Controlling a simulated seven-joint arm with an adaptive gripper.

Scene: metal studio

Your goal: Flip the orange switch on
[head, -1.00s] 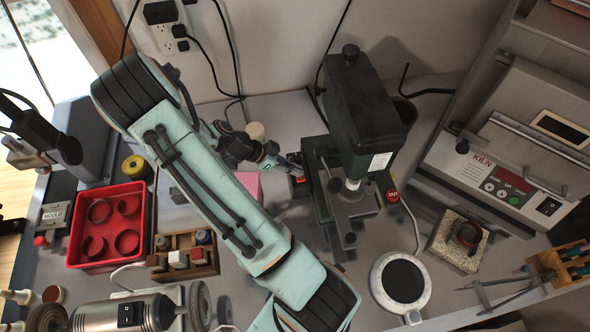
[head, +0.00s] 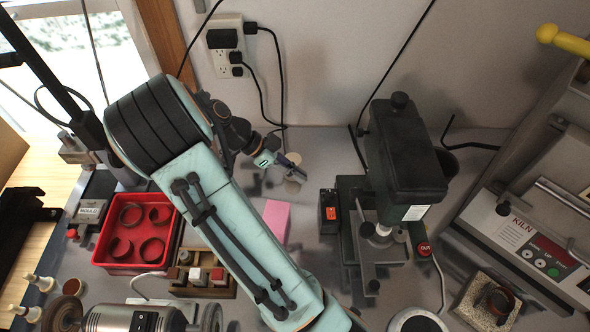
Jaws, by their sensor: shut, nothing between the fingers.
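The orange switch (head: 331,213) is a small rocker on a black box, on the left side of the dark green drill press (head: 405,150). It is too small in the picture to tell which way it is tipped. My gripper (head: 303,174) is shut and empty, above the bench, up and to the left of the switch. A visible gap separates the fingertips from the switch box.
A pink block (head: 276,221) lies left of the switch box. A red tray (head: 131,256) with several rings is at the left. A kiln (head: 530,245) stands at the right. A wall outlet (head: 226,40) with plugged cords is behind. Bare bench lies in front of the switch box.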

